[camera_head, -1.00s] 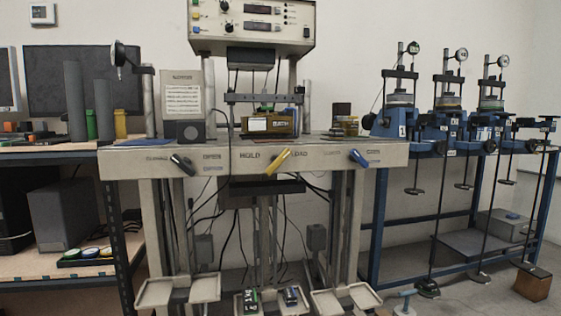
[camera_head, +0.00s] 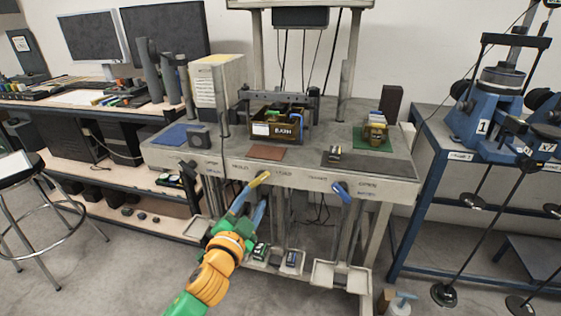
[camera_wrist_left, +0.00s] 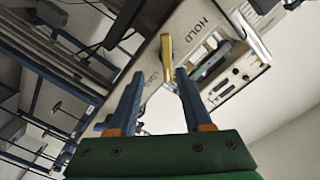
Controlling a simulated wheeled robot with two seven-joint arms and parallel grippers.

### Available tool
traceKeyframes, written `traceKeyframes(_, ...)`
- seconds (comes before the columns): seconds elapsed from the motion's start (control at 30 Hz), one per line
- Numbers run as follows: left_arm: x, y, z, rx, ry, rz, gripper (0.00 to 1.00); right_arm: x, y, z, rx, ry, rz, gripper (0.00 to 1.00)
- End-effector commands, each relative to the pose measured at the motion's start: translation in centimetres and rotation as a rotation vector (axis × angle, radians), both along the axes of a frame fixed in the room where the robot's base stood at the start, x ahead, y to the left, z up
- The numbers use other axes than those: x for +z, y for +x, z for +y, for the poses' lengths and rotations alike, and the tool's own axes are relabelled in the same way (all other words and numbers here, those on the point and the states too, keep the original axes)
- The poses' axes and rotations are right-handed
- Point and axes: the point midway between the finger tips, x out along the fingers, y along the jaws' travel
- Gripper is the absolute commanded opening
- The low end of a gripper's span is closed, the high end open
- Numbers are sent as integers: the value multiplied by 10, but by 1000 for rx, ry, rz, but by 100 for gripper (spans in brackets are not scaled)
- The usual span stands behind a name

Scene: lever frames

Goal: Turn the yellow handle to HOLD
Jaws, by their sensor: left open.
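The yellow handle (camera_head: 260,179) is on the front panel of the grey test bench, its free end up and to the right, on the LOAD side. The HOLD label (camera_wrist_left: 200,26) and LOAD label (camera_wrist_left: 152,78) lie on either side of the handle (camera_wrist_left: 166,52) in the left wrist view. My left gripper (camera_head: 251,203), with blue fingers, is open just in front of and below the handle. In the wrist view the handle shows beyond the gap between the fingertips (camera_wrist_left: 161,73), nearer its middle; contact cannot be told. My right gripper is out of view.
A blue handle (camera_head: 341,193) sits to the right on the same panel, and a dark handle (camera_head: 188,172) to the left. Small trays (camera_head: 337,276) stand low under the bench. A blue rig (camera_head: 490,125) is at right, and a stool (camera_head: 28,190) at far left.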

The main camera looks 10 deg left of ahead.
Motion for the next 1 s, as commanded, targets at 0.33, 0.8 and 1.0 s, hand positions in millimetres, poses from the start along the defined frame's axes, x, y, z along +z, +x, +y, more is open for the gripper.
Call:
traceKeyframes(0.33, 8, 49, -2, -7, 13, -19, 50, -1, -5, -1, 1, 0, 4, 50)
traceKeyframes(0.8, 7, 73, -3, -7, 11, -16, 50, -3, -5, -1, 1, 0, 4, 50)
traceKeyframes(1.0, 7, 73, -3, -7, 11, -16, 12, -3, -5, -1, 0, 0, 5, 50)
